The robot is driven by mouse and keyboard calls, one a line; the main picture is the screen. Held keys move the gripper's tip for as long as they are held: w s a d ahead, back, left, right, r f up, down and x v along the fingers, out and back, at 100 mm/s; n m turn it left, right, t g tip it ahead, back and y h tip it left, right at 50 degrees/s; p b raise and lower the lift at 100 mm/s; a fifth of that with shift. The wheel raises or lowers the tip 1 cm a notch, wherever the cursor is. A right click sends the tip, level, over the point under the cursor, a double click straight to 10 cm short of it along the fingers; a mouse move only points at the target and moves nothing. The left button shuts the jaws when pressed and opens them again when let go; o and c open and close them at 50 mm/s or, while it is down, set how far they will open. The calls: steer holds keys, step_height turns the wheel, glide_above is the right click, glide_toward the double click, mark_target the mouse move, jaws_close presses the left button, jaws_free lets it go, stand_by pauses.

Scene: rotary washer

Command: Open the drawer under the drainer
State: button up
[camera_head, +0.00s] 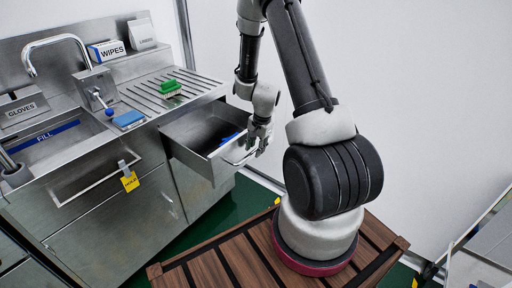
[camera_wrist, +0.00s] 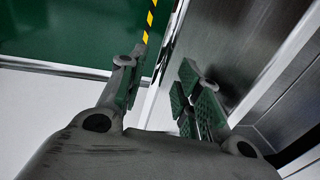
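The drawer (camera_head: 188,150) under the drainer (camera_head: 170,95) is pulled out from the steel counter, and its inside shows from above. Its bar handle (camera_head: 240,158) is on the front, at the right end. My gripper (camera_head: 258,140) is right by the handle. In the wrist view my gripper (camera_wrist: 158,92) has its two green-padded fingers apart, with a pale metal edge running between and beyond them. I cannot tell whether that edge is the handle or whether a finger touches it.
A blue item (camera_head: 230,138) lies in the drawer. A green brush (camera_head: 170,88) sits on the drainer. A closed front with a yellow tag (camera_head: 130,181) is to the left. A slatted wooden platform (camera_head: 215,268) is below my arm; green floor (camera_head: 225,207) shows between.

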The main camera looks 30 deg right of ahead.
step_height(320, 180, up, 12)
steer(key=s, duration=0.2)
steer(key=shift+d+f, duration=0.15)
steer(key=shift+d, duration=0.25)
steer(key=shift+s, duration=0.1)
steer(key=s+a+n+g, duration=0.2)
steer(key=s+n, duration=0.2)
steer(key=s, duration=0.2)
steer(key=s+a+r+n+t, duration=0.2)
steer(key=s+r+n, duration=0.3)
steer(key=s+r, duration=0.3)
steer(key=s+a+r+n+t, duration=0.2)
steer(key=s+r+n, duration=0.3)
steer(key=r, duration=1.2)
steer(key=s+a, duration=0.1)
steer(key=s, duration=0.2)
steer(key=shift+s+a+h, duration=0.35)
steer(key=shift+h, duration=0.05)
